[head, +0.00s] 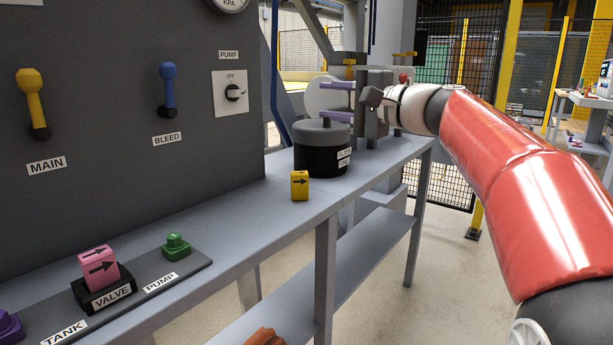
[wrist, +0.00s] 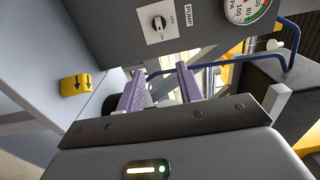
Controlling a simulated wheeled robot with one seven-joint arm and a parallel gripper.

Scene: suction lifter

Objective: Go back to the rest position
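My red and white arm reaches in from the right. No marker of the rest position shows.
A yellow arrow block (head: 299,186) stands on the bench (head: 235,225) before the canister. A pink arrow block (head: 98,268) sits on the valve base, beside a green fitting (head: 176,247). A dark panel (head: 110,110) with yellow and blue levers rises at left. Open floor lies at right.

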